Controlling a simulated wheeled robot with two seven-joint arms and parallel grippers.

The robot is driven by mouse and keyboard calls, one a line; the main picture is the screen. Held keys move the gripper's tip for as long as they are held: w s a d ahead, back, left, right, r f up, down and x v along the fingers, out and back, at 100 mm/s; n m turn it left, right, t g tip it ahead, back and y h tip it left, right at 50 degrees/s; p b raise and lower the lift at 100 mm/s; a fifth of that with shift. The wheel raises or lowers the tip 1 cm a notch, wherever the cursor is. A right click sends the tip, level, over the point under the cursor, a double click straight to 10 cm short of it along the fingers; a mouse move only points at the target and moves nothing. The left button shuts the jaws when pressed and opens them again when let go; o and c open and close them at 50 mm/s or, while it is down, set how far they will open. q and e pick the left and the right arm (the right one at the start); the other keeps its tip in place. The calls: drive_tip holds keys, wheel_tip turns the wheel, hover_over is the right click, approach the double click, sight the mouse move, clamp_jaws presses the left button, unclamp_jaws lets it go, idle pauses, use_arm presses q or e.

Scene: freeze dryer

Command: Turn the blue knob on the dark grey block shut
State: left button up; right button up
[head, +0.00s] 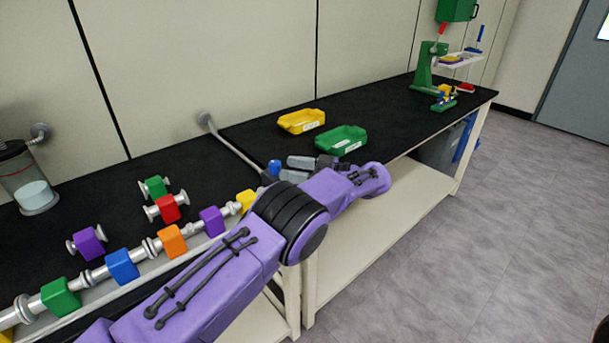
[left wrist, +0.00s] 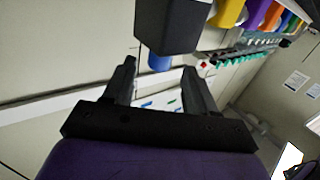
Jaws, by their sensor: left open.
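The dark grey block (head: 268,179) sits at the end of the line of coloured blocks in the head view, partly hidden by my left arm. The blue knob (head: 274,167) stands out from it. In the left wrist view the block (left wrist: 172,27) is at the top, with the knob (left wrist: 160,62) just below it. My left gripper (head: 287,168) is open, its fingers pointing at the knob. In the wrist view the knob appears between the two fingertips (left wrist: 158,74). I cannot tell whether either finger touches it. My right gripper is not in view.
A grey pipe (head: 236,145) runs from the wall to near the block. Coloured blocks (head: 122,264) on a metal pipe line the bench at left. Yellow (head: 301,121) and green (head: 342,140) trays lie beyond my gripper. The black bench top (head: 385,110) is clear towards the green press (head: 424,68).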

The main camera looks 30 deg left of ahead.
use_arm(q)
drive_tip(key=b+v, duration=0.1)
drive_tip(key=v, duration=0.4)
drive_tip(key=shift+d+b, duration=0.15)
drive_tip(key=shift+b, duration=0.15)
